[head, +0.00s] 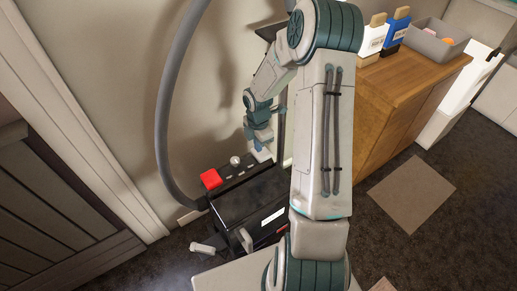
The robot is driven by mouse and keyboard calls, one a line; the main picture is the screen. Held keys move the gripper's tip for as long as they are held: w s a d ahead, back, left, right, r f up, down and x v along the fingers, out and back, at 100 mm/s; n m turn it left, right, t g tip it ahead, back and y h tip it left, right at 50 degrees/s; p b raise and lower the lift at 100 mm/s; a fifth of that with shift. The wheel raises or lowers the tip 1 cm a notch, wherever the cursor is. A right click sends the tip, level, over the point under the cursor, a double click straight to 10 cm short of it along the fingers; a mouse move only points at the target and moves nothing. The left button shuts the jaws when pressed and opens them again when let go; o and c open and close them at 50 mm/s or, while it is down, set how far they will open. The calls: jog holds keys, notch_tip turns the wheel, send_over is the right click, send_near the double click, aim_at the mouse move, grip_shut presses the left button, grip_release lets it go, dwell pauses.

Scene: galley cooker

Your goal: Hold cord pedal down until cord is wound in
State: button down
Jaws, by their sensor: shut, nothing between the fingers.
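A black machine body (248,205) stands on the dark floor by the wall. A red square pedal (211,179) and a pale round knob (235,160) sit on its top at the far left; I cannot tell which one is the cord pedal. My gripper (262,147) is shut and empty, pointing down near the back of the machine, to the right of the knob. I cannot tell whether its tips touch anything. No cord can be made out for certain. A small pale grey piece (207,246) lies by the machine's front left.
A thick grey hose (164,110) arches up from the machine along the wall. A wooden cabinet (405,95) stands to the right, with a grey bin (436,40) and upright packs on top. A panelled door (45,215) is at left. Open floor lies at right.

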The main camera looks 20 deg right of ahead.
notch_tip(320, 180, up, 7)
jog(key=p, duration=0.1)
jog(key=shift+r, duration=0.2)
dwell(0.4)
jog(key=s+a+r+m+t+p, duration=0.1)
jog(key=s+a+r+m+p, duration=0.2)
jog(key=s+r+m, duration=0.3)
jog(key=s+a+r+m+t+p, duration=0.1)
jog(key=s+a+r+m+p, duration=0.2)
jog(key=r, duration=1.3)
jog(key=s+a+r+m+p, duration=0.2)
jog(key=s+r+m+p, duration=0.5)
jog(key=s+r+m, duration=0.4)
jog(key=shift+s+a+t+p, duration=0.4)
jog(key=shift+s, duration=0.45)
